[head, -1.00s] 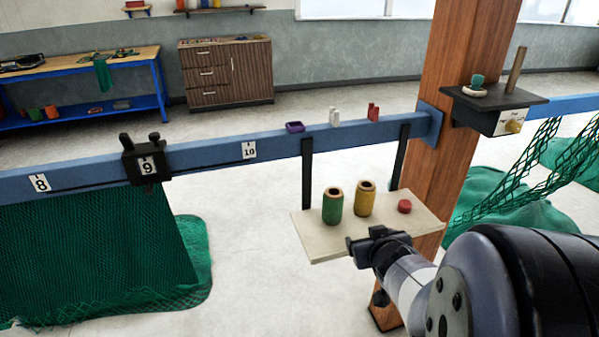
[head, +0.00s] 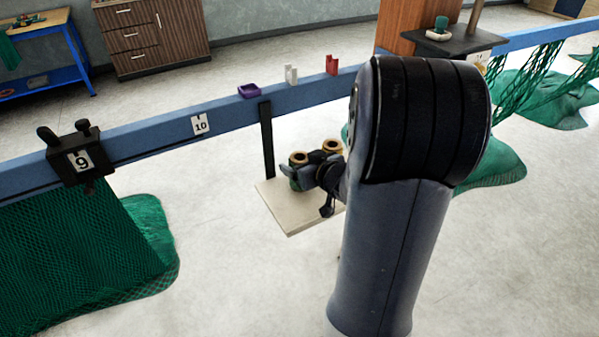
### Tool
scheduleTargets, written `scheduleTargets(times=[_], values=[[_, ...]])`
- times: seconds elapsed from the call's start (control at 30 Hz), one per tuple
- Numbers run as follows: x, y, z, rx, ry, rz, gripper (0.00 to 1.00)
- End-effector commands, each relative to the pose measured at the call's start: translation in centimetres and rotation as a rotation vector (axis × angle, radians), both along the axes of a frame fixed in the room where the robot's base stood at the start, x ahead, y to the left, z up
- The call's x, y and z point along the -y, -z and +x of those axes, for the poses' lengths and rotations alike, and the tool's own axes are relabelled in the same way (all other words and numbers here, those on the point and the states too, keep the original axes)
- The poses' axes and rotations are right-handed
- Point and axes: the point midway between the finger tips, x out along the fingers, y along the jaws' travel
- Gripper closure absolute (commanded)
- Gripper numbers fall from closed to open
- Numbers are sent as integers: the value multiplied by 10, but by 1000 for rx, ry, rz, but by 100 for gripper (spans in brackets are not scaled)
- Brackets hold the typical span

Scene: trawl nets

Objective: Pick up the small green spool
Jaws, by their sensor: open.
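A green spool (head: 294,184) with a wooden top stands at the left of the cream shelf (head: 285,218). My gripper hides most of it; its top ring and a sliver of green show. A yellow spool (head: 332,146) stands behind and to the right, only its top clear. My gripper (head: 308,174) is open, low over the shelf and in front of the spools. I cannot tell whether its fingers are around the green spool or touch it. Another small green piece (head: 441,24) sits on a pale round base on the black ledge (head: 432,46) by the post.
A blue rail (head: 228,119) runs behind the shelf, carrying a purple tray (head: 248,90), a white holder (head: 291,74) and a red holder (head: 331,64). A black clamp (head: 77,155) grips it at left. Green netting (head: 70,260) hangs below. My arm covers the shelf's right side.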

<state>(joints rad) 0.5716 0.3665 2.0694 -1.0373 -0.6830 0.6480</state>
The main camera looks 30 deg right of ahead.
Motion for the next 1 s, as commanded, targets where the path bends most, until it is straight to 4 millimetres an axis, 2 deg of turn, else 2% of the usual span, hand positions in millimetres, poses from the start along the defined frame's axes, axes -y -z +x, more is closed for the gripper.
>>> scheduleTargets(times=[0.33, 0.67, 1.0], values=[[3, 19, 38, 0, -1, 2, 21], [3, 21, 43, 0, 0, 1, 21], [3, 21, 43, 0, 0, 1, 49]])
